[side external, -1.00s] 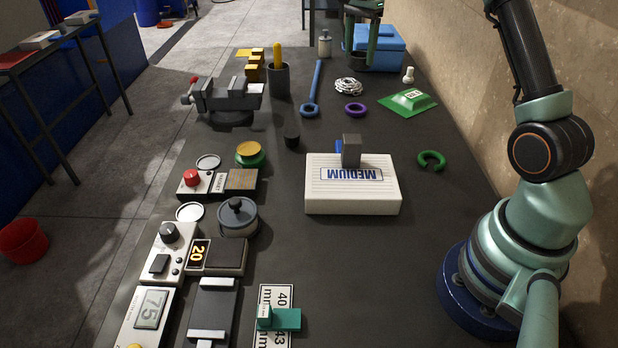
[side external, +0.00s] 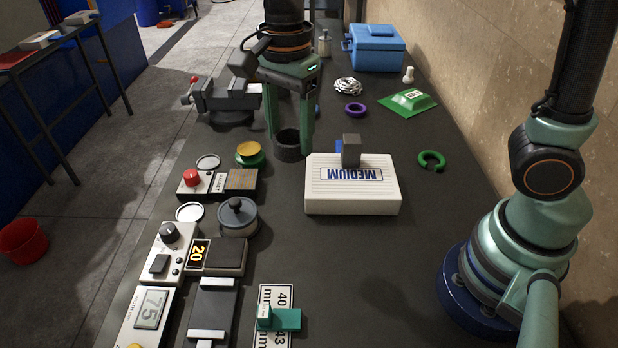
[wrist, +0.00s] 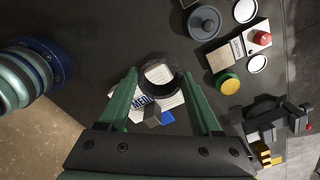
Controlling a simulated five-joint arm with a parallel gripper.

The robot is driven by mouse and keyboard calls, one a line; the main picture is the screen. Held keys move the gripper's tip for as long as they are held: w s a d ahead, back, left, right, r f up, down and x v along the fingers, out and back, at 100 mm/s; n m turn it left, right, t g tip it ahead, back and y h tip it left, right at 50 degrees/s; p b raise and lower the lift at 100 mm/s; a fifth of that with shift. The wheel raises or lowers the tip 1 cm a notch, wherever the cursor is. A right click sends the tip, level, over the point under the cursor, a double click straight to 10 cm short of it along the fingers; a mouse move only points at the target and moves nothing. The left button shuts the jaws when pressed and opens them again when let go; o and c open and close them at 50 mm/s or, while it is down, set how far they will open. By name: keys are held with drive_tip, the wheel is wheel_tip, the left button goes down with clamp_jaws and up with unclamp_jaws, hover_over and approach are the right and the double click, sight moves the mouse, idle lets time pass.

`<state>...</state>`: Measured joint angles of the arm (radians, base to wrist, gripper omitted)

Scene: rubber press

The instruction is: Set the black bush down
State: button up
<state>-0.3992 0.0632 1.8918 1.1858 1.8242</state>
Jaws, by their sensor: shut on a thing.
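The black bush (side external: 288,152) is a short, dark, hollow cylinder. My gripper (side external: 289,140) points downward and is shut on it, with one green finger on each side. In the wrist view the bush (wrist: 177,80) sits between the fingertips, and part of the white box shows through its bore. In the side view it is upright, left of and behind the white box marked MEDIUM (side external: 350,202). I cannot tell for sure whether its lower end is clear of the dark table.
A metal block (side external: 351,151) stands on the white box. Left of the bush are a green-and-yellow round piece (side external: 250,154) and a red-button unit (side external: 191,178). A vise (side external: 226,100) stands behind. A green ring (side external: 431,161) lies right of the box.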

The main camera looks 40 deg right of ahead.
drive_tip(key=f, duration=2)
drive_tip(key=shift+s+a, duration=0.15)
drive_tip(key=shift+s, duration=0.05)
drive_tip(key=shift+f, duration=0.1)
drive_tip(key=o, duration=1.3)
wheel_tip(320, 180, up, 12)
drive_tip(key=shift+s+d+r+n+t, duration=0.9)
drive_tip(key=shift+d+r+n, duration=1.05)
drive_tip(key=shift+d+n, duration=0.65)
drive_tip(key=shift+s+d+r+n+t, duration=0.9)
drive_tip(key=shift+d+r+n, duration=1.25)
drive_tip(key=shift+n, duration=0.7)
drive_tip(key=shift+s+d+r+n+t, duration=0.9)
drive_tip(key=shift+d+r+n, duration=0.9)
drive_tip(key=shift+d+n, duration=0.9)
